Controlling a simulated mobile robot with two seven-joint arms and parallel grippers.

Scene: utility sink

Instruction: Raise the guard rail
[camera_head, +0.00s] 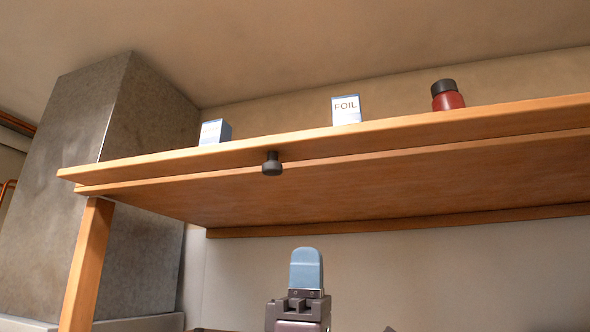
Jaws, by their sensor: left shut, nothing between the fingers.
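The guard rail (400,134) appears to be the long wooden strip along the front edge of a high shelf. It slopes up to the right in the picture. A dark round knob (272,164) sticks out from its front, left of the middle. My left gripper (306,266) is below the shelf, at the bottom middle, with its blue fingertips pointing up. It is shut and empty, below and slightly right of the knob, and apart from it and the rail. My right gripper is not in view.
On the shelf (350,191) stand a small blue and white box (214,132), a FOIL box (346,110) and a red jar with a black lid (448,96). A wooden post (86,265) and a grey column (135,190) stand at left. Open space lies below the shelf.

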